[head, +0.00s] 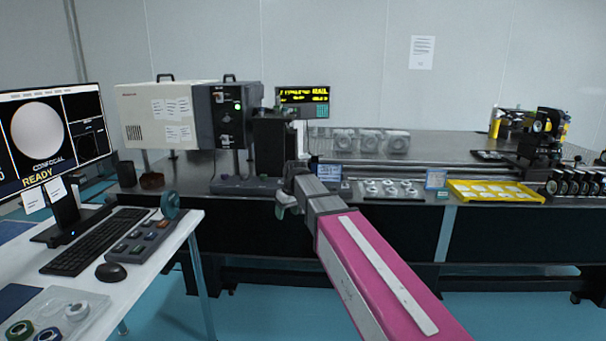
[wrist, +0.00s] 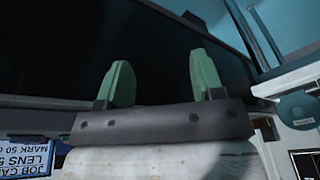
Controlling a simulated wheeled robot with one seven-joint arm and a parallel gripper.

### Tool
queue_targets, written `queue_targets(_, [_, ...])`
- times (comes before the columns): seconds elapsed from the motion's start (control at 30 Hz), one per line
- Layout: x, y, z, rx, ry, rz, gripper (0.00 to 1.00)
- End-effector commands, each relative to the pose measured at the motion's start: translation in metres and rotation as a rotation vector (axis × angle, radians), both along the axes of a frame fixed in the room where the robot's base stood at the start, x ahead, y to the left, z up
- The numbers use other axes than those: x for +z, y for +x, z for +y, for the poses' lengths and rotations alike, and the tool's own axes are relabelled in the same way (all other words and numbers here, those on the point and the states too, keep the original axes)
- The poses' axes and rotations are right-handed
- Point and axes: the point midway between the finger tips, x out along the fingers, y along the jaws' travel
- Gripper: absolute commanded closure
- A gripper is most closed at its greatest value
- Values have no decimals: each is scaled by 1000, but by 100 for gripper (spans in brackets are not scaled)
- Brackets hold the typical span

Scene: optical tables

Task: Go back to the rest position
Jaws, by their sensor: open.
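My gripper (head: 283,207) is at the end of my pink and grey arm, in front of the near edge of the long optical table (head: 450,148). In the wrist view its two green fingers (wrist: 162,85) stand apart with nothing between them. Behind them is a dark surface, likely the table's front side. In the head view the fingers are small and partly hidden by the wrist.
A white desk (head: 150,270) with a monitor, keyboard (head: 95,243) and mouse (head: 110,271) stands at the left. A yellow tray (head: 495,192) and a grey tray of ring parts (head: 390,189) lie on the optical table. Blue floor is clear between desk and table.

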Motion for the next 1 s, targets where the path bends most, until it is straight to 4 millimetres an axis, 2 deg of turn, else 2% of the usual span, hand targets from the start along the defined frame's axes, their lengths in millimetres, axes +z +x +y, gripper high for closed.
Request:
queue_targets(0.03, [-23,-15,-24,-46,-10,19,39])
queue_targets(0.3, [-115,-71,-121,-282,-57,99,39])
queue_targets(0.6, [-193,-154,-210,-528,-106,181,39])
queue_targets(0.8, [-219,-193,-241,-629,-128,214,39])
queue_targets(1.0, [-226,-202,-249,-660,-133,221,39])
